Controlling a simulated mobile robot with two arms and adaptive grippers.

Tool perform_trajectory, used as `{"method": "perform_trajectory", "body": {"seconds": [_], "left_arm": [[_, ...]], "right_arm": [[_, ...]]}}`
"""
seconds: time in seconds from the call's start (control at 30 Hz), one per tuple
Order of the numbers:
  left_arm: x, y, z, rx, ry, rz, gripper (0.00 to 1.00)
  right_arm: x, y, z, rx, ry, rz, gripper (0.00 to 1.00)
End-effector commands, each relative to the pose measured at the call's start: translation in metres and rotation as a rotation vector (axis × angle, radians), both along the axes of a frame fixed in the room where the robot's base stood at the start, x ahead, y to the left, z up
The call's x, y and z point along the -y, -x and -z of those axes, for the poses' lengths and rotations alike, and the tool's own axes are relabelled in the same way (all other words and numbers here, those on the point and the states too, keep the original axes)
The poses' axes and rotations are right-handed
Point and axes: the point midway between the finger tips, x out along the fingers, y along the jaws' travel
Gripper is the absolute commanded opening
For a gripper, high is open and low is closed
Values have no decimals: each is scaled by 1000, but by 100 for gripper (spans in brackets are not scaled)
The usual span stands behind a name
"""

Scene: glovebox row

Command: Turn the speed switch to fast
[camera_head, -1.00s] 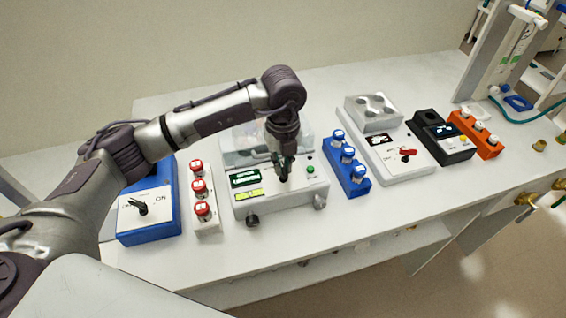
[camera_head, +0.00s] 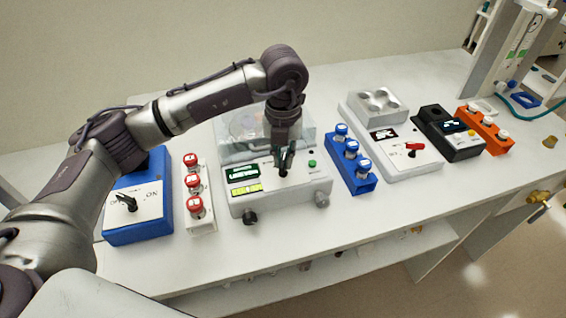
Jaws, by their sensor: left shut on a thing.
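A pale grey device (camera_head: 275,202) with a clear lid (camera_head: 240,148) stands mid-bench. Its sloping front panel has a green display, a yellow label, a green button and a small dark switch (camera_head: 283,173). My left gripper (camera_head: 285,162) points down at this panel and is shut on the dark switch, to the right of the display and left of the green button. The fingers cover most of the switch and its markings, so I cannot read its setting. My right gripper is not in view.
Left of the device stand a red-capped vial rack (camera_head: 203,222) and a blue switch box (camera_head: 139,235). To the right are a blue rack (camera_head: 366,187), a white device with a red switch (camera_head: 412,150), a black device (camera_head: 462,154) and an orange rack (camera_head: 501,147). The front bench strip is clear.

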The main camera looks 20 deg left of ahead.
Motion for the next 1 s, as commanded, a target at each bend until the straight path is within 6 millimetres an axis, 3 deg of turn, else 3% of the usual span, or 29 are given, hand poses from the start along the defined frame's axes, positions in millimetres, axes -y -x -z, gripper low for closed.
{"method": "perform_trajectory", "body": {"seconds": [0.2, 0.73, 0.77, 0.87, 1.0], "left_arm": [[0, -1, 1, 3, 0, 76, 0], [0, 0, -1, 2, 0, 104, 0], [0, 0, -1, 2, 0, 104, 17], [0, 0, -1, 2, 0, 103, 34], [0, 0, 0, 1, 0, 103, 38]], "right_arm": [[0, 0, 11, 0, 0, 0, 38], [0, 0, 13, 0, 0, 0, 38], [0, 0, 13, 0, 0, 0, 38], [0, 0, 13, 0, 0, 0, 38], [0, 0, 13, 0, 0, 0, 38]]}}
